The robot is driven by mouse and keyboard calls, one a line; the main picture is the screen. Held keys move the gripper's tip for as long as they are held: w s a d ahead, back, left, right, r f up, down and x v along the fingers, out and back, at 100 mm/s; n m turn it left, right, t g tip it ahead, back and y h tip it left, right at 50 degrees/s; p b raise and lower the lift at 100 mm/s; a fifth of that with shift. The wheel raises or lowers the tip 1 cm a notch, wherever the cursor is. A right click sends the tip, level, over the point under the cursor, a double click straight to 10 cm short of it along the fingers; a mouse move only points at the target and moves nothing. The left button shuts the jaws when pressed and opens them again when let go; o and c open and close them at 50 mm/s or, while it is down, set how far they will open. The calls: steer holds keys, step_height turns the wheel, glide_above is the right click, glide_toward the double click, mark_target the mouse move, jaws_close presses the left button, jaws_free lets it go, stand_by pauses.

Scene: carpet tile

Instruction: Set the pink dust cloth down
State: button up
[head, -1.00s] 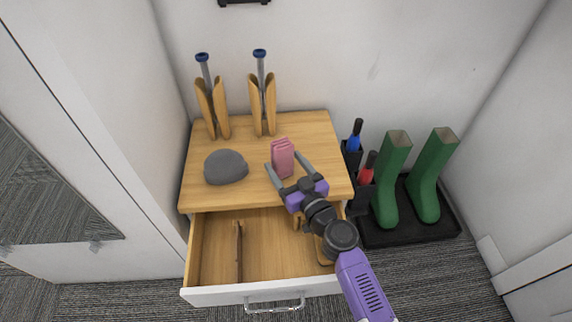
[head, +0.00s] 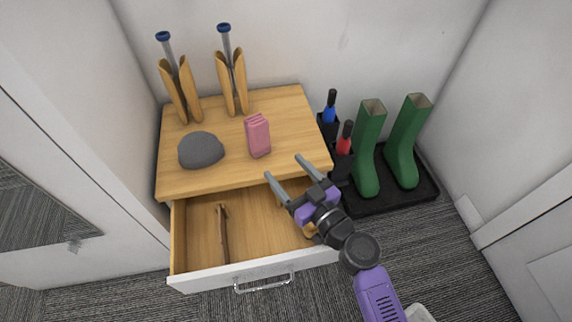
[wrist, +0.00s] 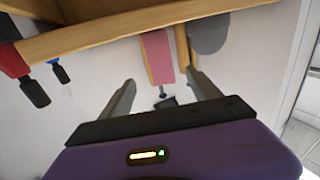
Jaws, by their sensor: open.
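The pink dust cloth (head: 257,136), a folded upright block, stands on the wooden cabinet top (head: 222,177), right of a grey dome-shaped thing (head: 201,150). My gripper (head: 283,167) is open and empty, in front of the cloth and apart from it, over the cabinet's front edge. In the wrist view the cloth (wrist: 157,55) shows beyond the gap between my open fingers (wrist: 160,80). Nothing is between the fingers.
Below, a drawer (head: 190,240) is open with a thin wooden piece (head: 223,235) inside. Two wooden holders with blue-capped rods (head: 233,85) stand at the back. Green boots (head: 369,150) stand on a black tray (head: 400,203) at right, beside blue and red-handled items (head: 344,140).

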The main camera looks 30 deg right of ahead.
steer(key=shift+s, duration=0.2)
steer(key=s+a+f+m+g+h, duration=0.1)
steer(key=s+f+g, duration=0.1)
steer(key=s, duration=0.7)
steer(key=s+a+f+m+g+h, duration=0.1)
steer(key=s+a+f, duration=0.1)
steer(key=s, duration=0.7)
steer(key=s+r+n, duration=0.1)
steer(key=s+r, duration=0.9)
steer(key=s, duration=0.4)
steer(key=shift+d+r+y, duration=0.3)
steer(key=shift+d+y, duration=0.1)
step_height(320, 180, up, 29)
steer(key=p, duration=2.8)
steer(key=shift+f+p, duration=0.2)
steer(key=shift+p, duration=0.1)
